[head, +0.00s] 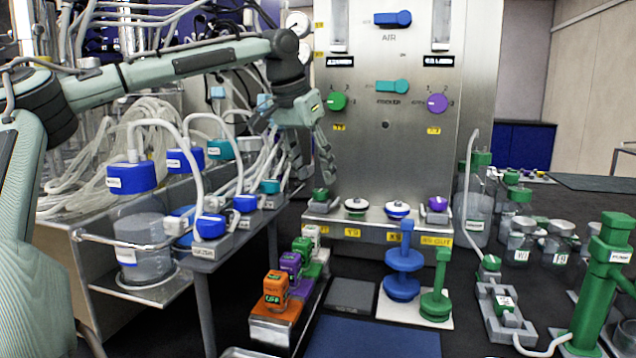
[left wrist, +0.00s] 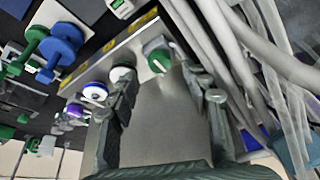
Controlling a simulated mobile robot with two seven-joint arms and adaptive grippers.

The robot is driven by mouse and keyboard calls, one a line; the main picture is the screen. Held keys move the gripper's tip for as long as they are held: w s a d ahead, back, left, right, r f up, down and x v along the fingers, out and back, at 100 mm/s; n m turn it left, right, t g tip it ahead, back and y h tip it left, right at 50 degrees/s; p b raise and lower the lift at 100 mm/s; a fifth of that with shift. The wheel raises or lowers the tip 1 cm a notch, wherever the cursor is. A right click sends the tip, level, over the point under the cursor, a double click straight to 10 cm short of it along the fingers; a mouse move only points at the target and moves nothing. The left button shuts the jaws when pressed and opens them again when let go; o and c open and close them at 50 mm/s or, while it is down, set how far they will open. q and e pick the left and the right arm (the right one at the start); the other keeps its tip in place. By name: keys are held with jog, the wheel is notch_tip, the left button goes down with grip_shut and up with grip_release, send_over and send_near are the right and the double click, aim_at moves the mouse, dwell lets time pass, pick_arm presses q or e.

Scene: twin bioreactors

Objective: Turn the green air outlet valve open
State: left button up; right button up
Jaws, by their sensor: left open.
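A green valve knob (head: 320,194) sits at the left end of the steel ledge below the control panel. It looks like the air outlet valve, though its label is too small to read surely. It also shows in the left wrist view (left wrist: 158,57) with a white mark on top. My left gripper (head: 312,174) points down just above this knob, open and empty. In the left wrist view, the fingers (left wrist: 170,90) are spread, with the knob beyond the tips and between their lines. No contact with it shows. My right gripper is not in view.
White, blue-and-white and purple (head: 437,204) fittings stand on the same ledge (head: 375,223) to the right. A second green knob (head: 337,101) is higher on the panel. Tubes and blue-capped bottles (head: 131,177) crowd the left. Blue (head: 403,262) and green fittings stand in front.

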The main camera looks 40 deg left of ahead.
aim_at(320, 190)
pick_arm(q)
jog(key=shift+x, duration=1.8)
grip_shut()
